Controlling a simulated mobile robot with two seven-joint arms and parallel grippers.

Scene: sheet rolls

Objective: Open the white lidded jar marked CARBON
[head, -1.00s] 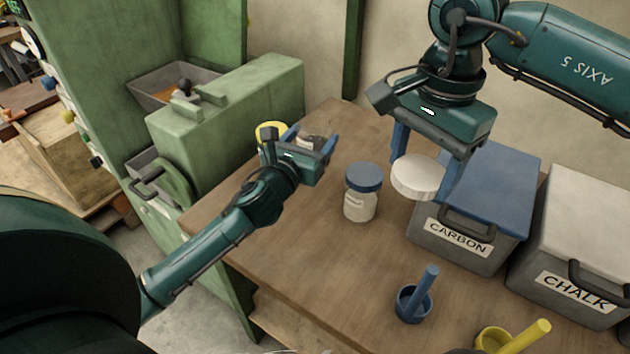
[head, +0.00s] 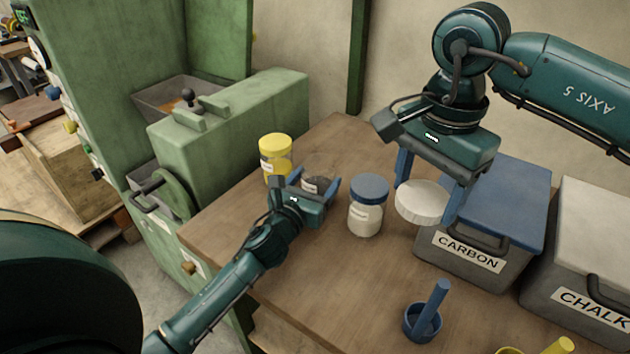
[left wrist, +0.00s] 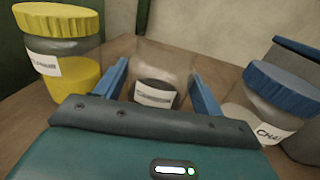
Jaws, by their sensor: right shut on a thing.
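A lidless clear jar with dark contents (head: 318,186) is between the fingers of my left gripper (head: 309,187). Its label is too blurred to read. In the left wrist view the jar (left wrist: 156,90) has a finger on each side, with small gaps, and its bottom is hidden; my left gripper (left wrist: 157,85) looks open around it. My right gripper (head: 428,190) is shut on a white lid (head: 422,203), holding it in the air to the right of the blue-lidded jar, in front of the CARBON box.
A yellow-lidded jar (head: 275,158) stands left of the dark jar, and a blue-lidded jar (head: 366,208) to its right. A grey box marked CARBON (head: 466,262) and one marked CHALK (head: 580,300) stand at the right. A blue cup (head: 421,325) is at the front.

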